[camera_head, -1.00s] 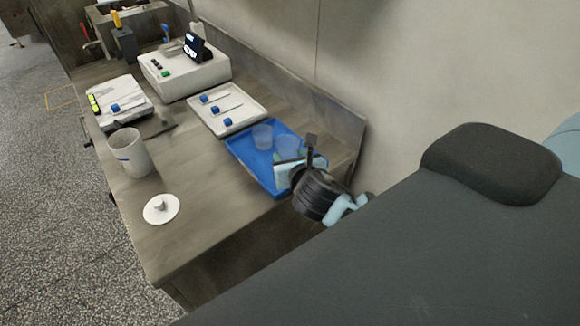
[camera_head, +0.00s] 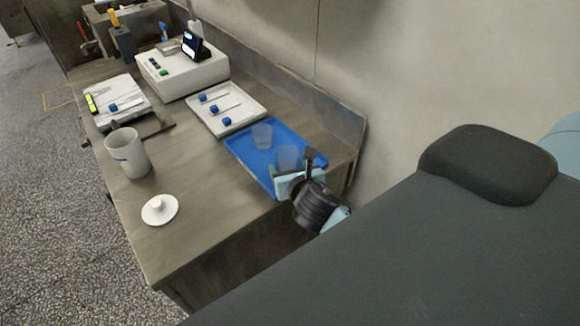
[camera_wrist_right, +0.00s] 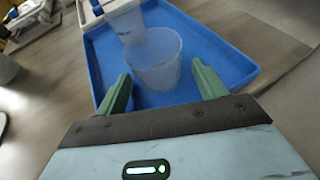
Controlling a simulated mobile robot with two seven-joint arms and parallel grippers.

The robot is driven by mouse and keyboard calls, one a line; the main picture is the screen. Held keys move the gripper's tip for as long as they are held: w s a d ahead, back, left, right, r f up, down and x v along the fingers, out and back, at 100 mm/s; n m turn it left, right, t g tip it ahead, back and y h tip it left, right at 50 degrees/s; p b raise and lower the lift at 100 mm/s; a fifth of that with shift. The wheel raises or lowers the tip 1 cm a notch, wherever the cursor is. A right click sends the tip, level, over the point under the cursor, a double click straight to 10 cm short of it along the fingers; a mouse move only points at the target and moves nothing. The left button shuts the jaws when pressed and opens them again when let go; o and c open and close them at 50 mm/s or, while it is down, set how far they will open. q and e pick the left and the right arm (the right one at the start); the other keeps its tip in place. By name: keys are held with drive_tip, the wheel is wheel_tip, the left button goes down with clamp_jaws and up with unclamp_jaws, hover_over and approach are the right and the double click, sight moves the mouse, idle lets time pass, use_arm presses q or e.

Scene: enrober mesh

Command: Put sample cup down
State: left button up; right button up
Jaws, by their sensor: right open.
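Two clear sample cups stand upright in the blue tray. The nearer cup (camera_head: 287,157) is just beyond my right gripper, and in the right wrist view this cup (camera_wrist_right: 154,62) stands between and slightly past the open green fingertips. The farther cup (camera_head: 262,136) also shows in the right wrist view (camera_wrist_right: 127,24), behind the nearer one. The blue tray (camera_head: 248,155) lies on the bench near its right end. My right gripper (camera_wrist_right: 161,85) is open, low over the tray's near edge. My left gripper is not in view.
A white tray with blue-capped items (camera_head: 247,122) lies behind the blue tray. A white instrument (camera_head: 183,75) stands farther back. A white mug-like container (camera_head: 128,153) and a white lid (camera_head: 160,209) stand at left.

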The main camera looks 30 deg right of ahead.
drive_tip(key=shift+r, duration=0.1)
drive_tip(key=shift+s+r, duration=0.1)
drive_tip(key=shift+r, duration=0.05)
drive_tip(key=v, duration=1.2)
drive_tip(key=shift+p, duration=0.35)
drive_tip(key=s+a+f+m+g+y, duration=0.2)
drive_tip(key=s+f+m, duration=0.6)
drive_tip(key=f+m, duration=0.4)
drive_tip(key=s+a+f+m+g+y, duration=0.1)
drive_tip(key=s+a+f+m+y, duration=0.3)
drive_tip(key=s+f+m, duration=0.5)
wheel_tip(320, 180, down, 3)
drive_tip(key=m, duration=0.9)
drive_tip(key=shift+a+g, duration=0.3)
drive_tip(key=shift+g, duration=0.1)
drive_tip(key=shift+s+r, duration=0.1)
drive_tip(key=shift+r, duration=0.05)
